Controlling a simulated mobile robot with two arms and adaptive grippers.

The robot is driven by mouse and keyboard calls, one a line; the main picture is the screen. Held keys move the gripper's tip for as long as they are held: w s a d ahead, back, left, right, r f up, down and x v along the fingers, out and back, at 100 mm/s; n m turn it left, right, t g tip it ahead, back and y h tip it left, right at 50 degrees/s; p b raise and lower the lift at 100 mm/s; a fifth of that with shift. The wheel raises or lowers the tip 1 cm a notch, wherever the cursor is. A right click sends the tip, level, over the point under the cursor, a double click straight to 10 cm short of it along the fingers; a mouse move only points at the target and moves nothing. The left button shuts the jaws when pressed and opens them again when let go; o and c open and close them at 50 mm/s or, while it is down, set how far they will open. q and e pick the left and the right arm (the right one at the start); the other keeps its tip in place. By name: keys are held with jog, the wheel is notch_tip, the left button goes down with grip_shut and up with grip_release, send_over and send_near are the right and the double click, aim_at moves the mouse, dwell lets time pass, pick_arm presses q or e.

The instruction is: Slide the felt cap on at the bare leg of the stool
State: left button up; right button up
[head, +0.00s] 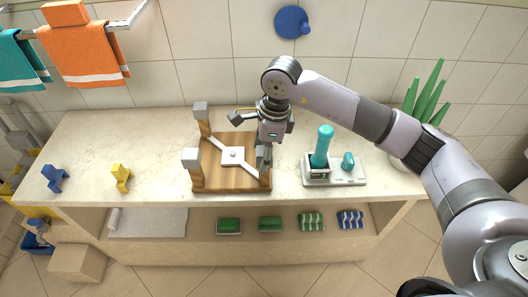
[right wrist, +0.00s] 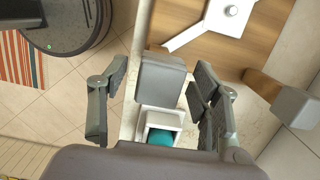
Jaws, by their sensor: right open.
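The stool (head: 226,182) lies upside down on the counter, legs up, with a white bar and hub (head: 232,155) across its underside. Grey caps top its back-left leg (head: 200,107) and front-left leg (head: 191,158). In the right wrist view a grey cap (right wrist: 161,82) shows between my fingers, with brown wood just beyond it; how far it is seated is unclear. Another grey-ended leg (right wrist: 292,103) is at the right. My right gripper (head: 250,138) is open over the stool's right side, its fingers (right wrist: 160,100) apart either side of the cap, not visibly touching it. My left gripper is out of view.
A white tray (head: 345,181) with a teal-topped upright item (head: 322,146) stands right of the stool. Yellow (head: 121,177) and blue (head: 55,178) small objects sit at the left. A plant (head: 424,100) is at the back right. The counter left of the stool is mostly clear.

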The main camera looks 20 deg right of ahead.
notch_tip(320, 180, up, 12)
jog(key=d, duration=0.1)
jog(key=shift+s+d, duration=0.2)
jog(key=shift+d, duration=0.2)
jog(key=shift+f, duration=0.1)
dwell(0.5)
